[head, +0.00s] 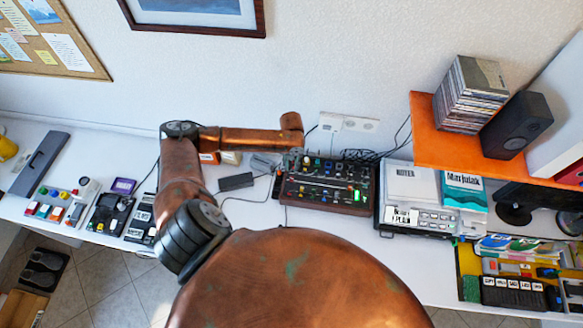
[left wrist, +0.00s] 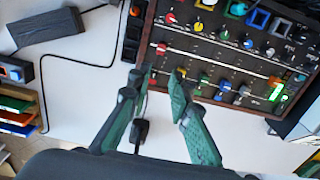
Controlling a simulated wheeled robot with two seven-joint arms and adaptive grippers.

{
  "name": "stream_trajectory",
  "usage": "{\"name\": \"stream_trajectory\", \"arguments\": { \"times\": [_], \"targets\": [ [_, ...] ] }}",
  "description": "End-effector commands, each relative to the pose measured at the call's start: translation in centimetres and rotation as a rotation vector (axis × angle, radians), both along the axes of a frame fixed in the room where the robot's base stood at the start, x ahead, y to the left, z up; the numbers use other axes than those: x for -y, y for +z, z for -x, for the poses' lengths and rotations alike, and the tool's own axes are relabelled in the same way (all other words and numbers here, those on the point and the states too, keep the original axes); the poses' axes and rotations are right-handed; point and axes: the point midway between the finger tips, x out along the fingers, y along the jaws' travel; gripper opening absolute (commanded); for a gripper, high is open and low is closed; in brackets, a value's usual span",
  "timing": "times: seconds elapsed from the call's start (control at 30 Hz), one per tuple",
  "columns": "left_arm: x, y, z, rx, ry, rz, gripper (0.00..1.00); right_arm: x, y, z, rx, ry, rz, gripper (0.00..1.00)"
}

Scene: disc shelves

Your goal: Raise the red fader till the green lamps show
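A dark mixer box with wooden sides (head: 325,203) stands on the white desk in the head view. A lit green lamp strip (left wrist: 277,92) shows near the slot's other end; green also glows in the head view (head: 357,195). My left gripper (left wrist: 164,76) is open and empty, its fingertips just below the red cap and apart from it. My right gripper is out of view.
Several coloured knobs and caps crowd the panel. A black adapter (head: 236,181) and cables lie left of the mixer. A grey device (head: 418,200) stands close on its right. An orange shelf (head: 470,143) with CDs and a speaker (head: 517,125) overhangs the right side.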

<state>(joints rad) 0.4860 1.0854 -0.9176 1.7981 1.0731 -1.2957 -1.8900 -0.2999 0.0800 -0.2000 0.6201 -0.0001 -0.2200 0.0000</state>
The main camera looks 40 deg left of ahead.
Motion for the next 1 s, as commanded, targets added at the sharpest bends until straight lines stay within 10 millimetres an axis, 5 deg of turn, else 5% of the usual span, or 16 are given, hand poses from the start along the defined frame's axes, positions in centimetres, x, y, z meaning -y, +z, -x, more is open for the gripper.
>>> {"name": "stream_trajectory", "arguments": {
  "times": [0.33, 1.0],
  "targets": [
    [0.6, -0.5, -0.3, 0.001, -0.009, 0.003, 0.29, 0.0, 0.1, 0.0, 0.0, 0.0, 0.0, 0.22],
    [-0.1, -6.0, -0.2, 0.002, 0.002, -0.001, 0.29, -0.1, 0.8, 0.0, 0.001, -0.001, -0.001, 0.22]
  ]
}}
